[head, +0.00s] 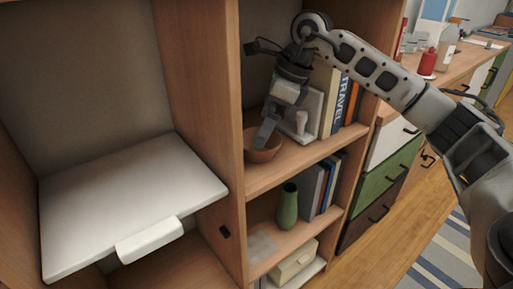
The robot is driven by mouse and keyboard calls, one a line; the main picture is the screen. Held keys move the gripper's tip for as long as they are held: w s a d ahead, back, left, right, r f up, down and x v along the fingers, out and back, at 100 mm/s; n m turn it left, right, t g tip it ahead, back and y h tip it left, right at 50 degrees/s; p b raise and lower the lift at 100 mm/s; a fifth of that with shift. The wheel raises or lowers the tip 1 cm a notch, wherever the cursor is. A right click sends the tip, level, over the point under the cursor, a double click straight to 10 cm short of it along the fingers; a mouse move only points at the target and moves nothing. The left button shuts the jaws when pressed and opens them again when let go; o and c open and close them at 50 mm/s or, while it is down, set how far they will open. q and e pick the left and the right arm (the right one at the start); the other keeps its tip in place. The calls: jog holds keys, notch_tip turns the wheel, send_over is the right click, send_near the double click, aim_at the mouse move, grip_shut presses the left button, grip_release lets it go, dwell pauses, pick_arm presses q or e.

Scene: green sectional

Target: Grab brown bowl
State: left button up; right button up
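The brown bowl (262,153) stands upright on the middle shelf of the wooden bookcase, near its left side wall. My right gripper (267,131) comes down from above, and a dark finger overlaps the bowl's rim and opening. I cannot tell whether the finger is inside the bowl or in front of it, or whether it touches. The other finger is not clearly seen, so the grip on the bowl cannot be made out. The gripper hides part of the bowl's back rim. My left gripper is not in view.
Upright books (338,103) and a pale object (301,124) stand close right of the bowl. A green vase (287,206) and a box (293,262) are on lower shelves. A wooden divider (208,110) is at left, beside a white panel (130,195).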

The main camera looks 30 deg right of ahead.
aim_at(254, 154)
jog(key=x, duration=0.3)
jog(key=b+x, duration=0.1)
jog(key=x, duration=0.1)
jog(key=shift+s+f, duration=0.1)
jog(key=shift+s, duration=0.25)
jog(key=c, duration=0.9)
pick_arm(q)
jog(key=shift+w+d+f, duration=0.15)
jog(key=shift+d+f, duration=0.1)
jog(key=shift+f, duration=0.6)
pick_arm(e)
jog(key=shift+d, duration=0.1)
